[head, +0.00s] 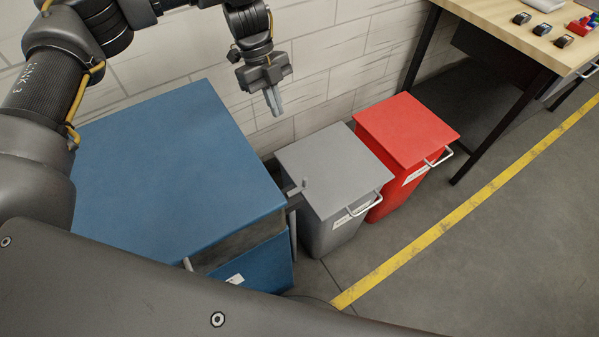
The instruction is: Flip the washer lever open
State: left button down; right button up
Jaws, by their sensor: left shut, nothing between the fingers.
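The washer appears to be the big blue box (165,165) on the left, with a flat closed-looking top and a dark gap in its front face. A short grey lever (298,187) sticks out beside its right edge and shows in front of the grey bin. I cannot tell its exact setting. My left gripper (274,101) hangs in front of the wall, up and beyond the lever, with its fingers pointing down. It is shut, empty and apart from the lever. My right gripper is not in view.
A grey bin (330,160) and a red bin (407,128) with front handles stand right of the blue box. A wooden table (500,20) with small items is at the upper right. The floor (500,240) is clear around a yellow line (462,211). A white block wall is behind.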

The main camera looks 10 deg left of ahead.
pick_arm(q)
notch_tip(320, 180, down, 9)
jog(key=b, duration=0.7)
jog(key=shift+w, duration=0.15)
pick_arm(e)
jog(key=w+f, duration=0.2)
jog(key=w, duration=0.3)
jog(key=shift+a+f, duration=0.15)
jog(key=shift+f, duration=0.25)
pick_arm(q)
jog(key=shift+r, duration=0.15)
jog(key=s+d+f, duration=0.4)
jog(key=d+f, duration=0.2)
jog(key=f, duration=0.3)
jog(key=shift+s+f, duration=0.2)
jog(key=shift+s, duration=0.1)
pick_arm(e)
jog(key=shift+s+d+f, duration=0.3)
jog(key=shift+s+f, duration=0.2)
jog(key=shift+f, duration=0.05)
